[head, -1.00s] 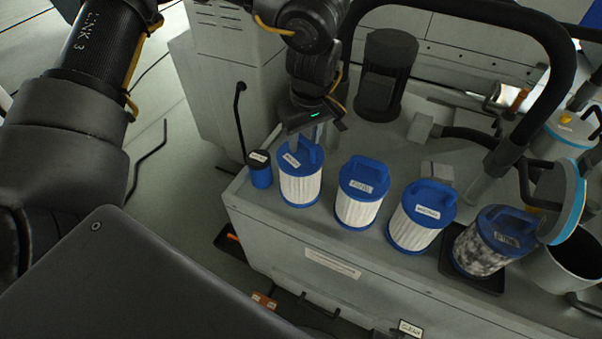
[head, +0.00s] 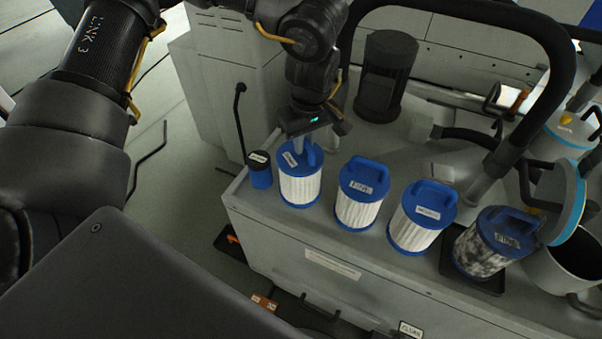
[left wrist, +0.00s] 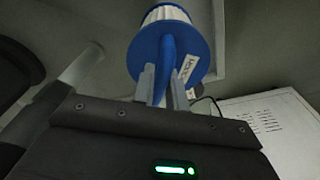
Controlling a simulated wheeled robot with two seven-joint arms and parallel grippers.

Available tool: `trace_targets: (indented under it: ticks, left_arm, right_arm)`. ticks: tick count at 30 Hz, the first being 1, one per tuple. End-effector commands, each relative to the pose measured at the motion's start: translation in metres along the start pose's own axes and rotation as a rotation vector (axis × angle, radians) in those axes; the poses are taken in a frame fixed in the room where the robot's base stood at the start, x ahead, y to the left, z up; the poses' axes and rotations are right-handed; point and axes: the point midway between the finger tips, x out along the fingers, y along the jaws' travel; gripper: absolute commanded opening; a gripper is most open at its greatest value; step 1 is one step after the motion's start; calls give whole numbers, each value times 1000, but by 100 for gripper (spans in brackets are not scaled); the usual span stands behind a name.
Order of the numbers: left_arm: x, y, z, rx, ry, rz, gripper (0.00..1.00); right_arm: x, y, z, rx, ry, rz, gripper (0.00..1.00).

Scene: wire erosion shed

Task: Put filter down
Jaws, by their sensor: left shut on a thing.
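A white pleated filter (head: 300,187) with blue end caps and a blue handle stands upright at the left end of the row on the grey cabinet top (head: 345,240). My left gripper (head: 299,146) is above it, with its fingers at the handle. In the left wrist view the fingers (left wrist: 160,88) are shut on the blue handle of this filter (left wrist: 172,50). The filter's base looks to be at the cabinet top, but I cannot tell whether it bears its full weight. My right gripper does not show.
Two more clean filters (head: 358,205) (head: 422,228) and a dirty grey one (head: 487,250) on a black tray (head: 462,278) stand to the right. A small blue canister (head: 260,175) is close on the left. A dark cylinder (head: 384,85) and a black hose (head: 560,60) are behind.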

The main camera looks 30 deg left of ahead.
Motion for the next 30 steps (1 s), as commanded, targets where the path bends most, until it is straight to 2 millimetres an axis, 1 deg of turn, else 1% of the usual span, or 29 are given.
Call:
trace_targets:
  ticks: [10, 21, 30]
  left_arm:
    - [0, 0, 0, 0, 0, -1, 0]
    - [0, 0, 0, 0, -1, -2, 0]
    - [-1, 0, 0, -1, 0, 0, 0]
  right_arm:
    - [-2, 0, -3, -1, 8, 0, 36]
    - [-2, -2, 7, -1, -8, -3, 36]
    - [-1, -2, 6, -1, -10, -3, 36]
